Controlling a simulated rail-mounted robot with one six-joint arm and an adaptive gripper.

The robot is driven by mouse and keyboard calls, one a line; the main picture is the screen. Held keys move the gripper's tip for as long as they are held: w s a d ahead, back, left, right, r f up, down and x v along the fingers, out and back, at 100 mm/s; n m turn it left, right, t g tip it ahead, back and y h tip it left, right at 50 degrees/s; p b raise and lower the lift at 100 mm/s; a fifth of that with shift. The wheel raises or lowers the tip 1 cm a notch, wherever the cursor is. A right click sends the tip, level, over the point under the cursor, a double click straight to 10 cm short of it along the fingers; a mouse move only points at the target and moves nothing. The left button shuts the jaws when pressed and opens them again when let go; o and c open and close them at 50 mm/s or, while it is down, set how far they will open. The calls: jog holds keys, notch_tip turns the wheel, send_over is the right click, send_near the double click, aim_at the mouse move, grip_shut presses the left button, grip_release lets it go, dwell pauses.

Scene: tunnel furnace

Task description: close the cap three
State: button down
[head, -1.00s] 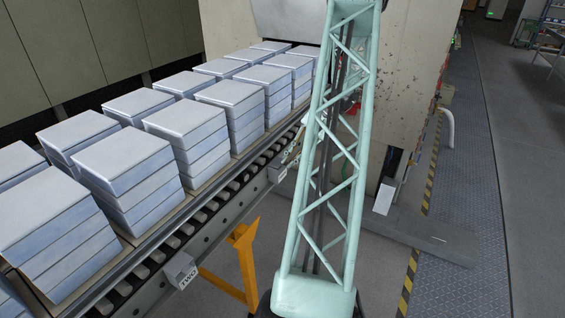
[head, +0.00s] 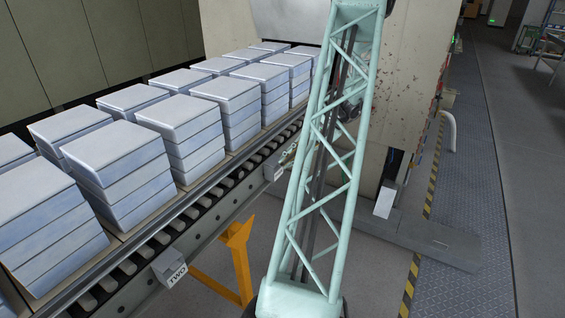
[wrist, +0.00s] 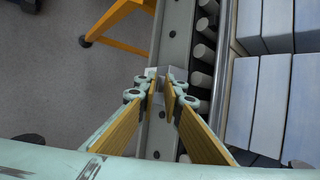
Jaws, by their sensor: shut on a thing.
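In the wrist view, my gripper (wrist: 162,84) reaches over the side rail (wrist: 172,42) of the conveyor. Its two fingers with yellow-brown pads converge on a small grey piece (wrist: 166,73) at the rail, which appears to be cap three. Its label cannot be read and the fingers hide much of it. A nearer box labelled TWO (head: 170,269) is on the same rail. My gripper is mostly hidden behind my lattice arm there.
Stacks of pale blue-grey slabs (head: 120,176) stand along the roller conveyor (head: 130,268). They also show at the right of the wrist view (wrist: 270,100). A yellow-orange support leg (head: 236,262) stands under the rail. The pale furnace wall (head: 410,85) rises behind my arm. The right-hand walkway is clear.

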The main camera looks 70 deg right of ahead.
jog(key=shift+s+a+f, duration=0.1)
jog(key=shift+a+f, duration=0.25)
jog(key=shift+f, duration=0.45)
jog(key=c, duration=3)
grip_release()
jog(key=o, duration=0.3)
jog(key=shift+w+d, duration=0.1)
jog(key=shift+w, duration=0.1)
jog(key=shift+s+d+r, duration=0.2)
jog(key=shift+s, duration=0.05)
jog(key=shift+c, duration=0.8)
jog(key=shift+v, duration=0.8)
jog(key=v, duration=1)
jog(key=shift+w+r, duration=0.1)
jog(key=shift+r, duration=0.3)
